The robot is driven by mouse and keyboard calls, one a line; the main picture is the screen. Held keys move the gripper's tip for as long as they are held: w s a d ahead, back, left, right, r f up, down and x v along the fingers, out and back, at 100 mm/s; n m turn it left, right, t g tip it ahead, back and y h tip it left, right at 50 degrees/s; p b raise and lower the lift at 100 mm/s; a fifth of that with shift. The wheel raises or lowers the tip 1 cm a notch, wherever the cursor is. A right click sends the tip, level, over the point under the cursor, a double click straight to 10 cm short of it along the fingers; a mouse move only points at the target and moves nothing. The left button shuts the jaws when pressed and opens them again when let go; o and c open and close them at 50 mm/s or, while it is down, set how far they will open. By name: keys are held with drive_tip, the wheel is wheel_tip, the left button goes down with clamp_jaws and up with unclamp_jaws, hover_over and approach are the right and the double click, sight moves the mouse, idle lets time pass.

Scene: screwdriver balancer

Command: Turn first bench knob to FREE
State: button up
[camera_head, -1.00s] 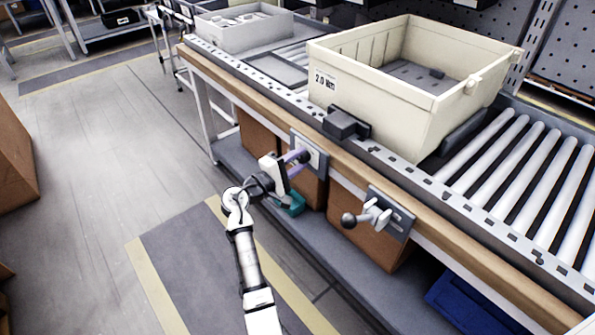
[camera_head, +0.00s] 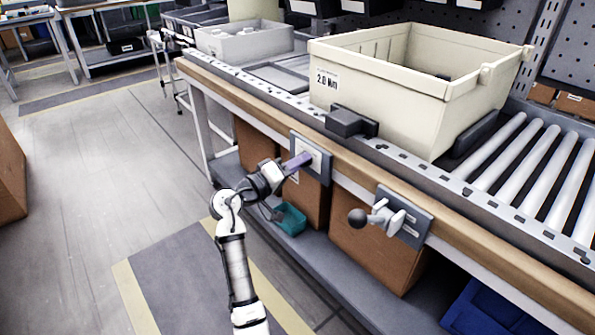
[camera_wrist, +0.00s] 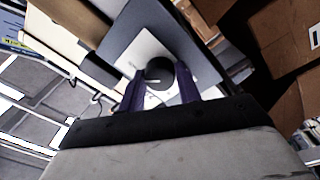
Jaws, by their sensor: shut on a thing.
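The first bench knob (camera_wrist: 160,70) is a dark round knob on a light label and a grey plate, which also shows on the bench front in the head view (camera_head: 325,168). My gripper (camera_head: 300,161) reaches this plate, its purple fingers pointing at it. In the wrist view my gripper (camera_wrist: 158,80) has one finger on each side of the knob and is shut on it. In the head view the fingers hide the knob. I cannot read any marking on the label, so the knob's setting cannot be told.
A second plate with a ball-ended lever (camera_head: 358,217) sticks out to the right. A cream bin (camera_head: 375,100) marked 2.0 Nm stands on the roller conveyor above. Cardboard boxes (camera_head: 375,250) and a teal bin (camera_head: 291,220) sit on the lower shelf. The floor at left is clear.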

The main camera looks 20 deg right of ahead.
drive_tip(key=shift+m, duration=0.3)
drive_tip(key=o, duration=1)
drive_tip(key=shift+c, duration=0.2)
